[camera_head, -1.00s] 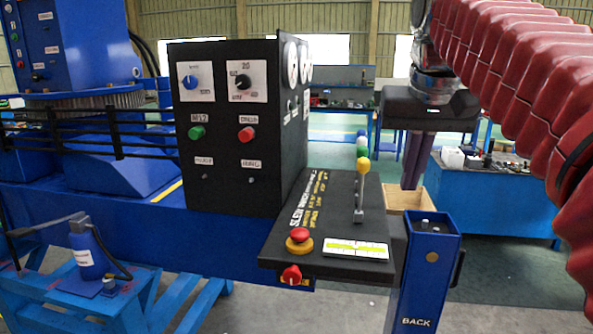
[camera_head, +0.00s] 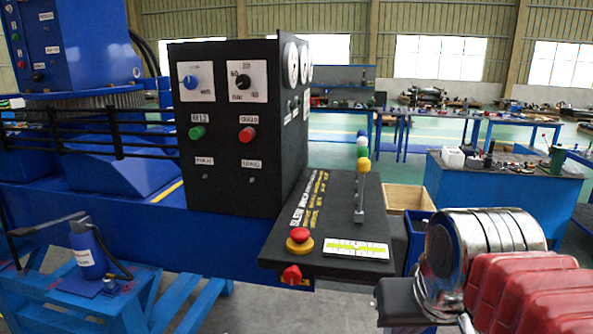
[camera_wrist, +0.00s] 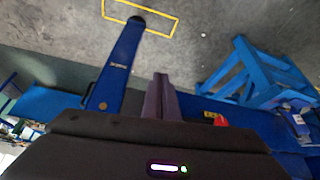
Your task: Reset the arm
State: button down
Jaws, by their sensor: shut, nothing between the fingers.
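My arm (camera_head: 520,290), in a red ribbed sleeve with a silver wrist, is low at the right bottom of the head view. The black body of my gripper shows there at the bottom edge, right of the control panel; its fingers are out of that view. In the wrist view my gripper (camera_wrist: 160,78) has its purple-grey fingers together, with nothing seen between them. The floor and a blue post (camera_wrist: 120,65) lie beyond and beside them.
The black control desk (camera_head: 330,225) with a red button (camera_head: 299,235) and a lever (camera_head: 359,200) stands left of my arm. A blue bench (camera_head: 500,195) is behind. A blue stand (camera_wrist: 255,75) and a yellow floor outline (camera_wrist: 175,28) show in the wrist view.

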jog(key=s+f, duration=0.4)
jog(key=f, duration=0.4)
jog(key=shift+s+a+f, duration=0.3)
jog(key=shift+s+a, duration=0.05)
jog(key=shift+s, duration=0.05)
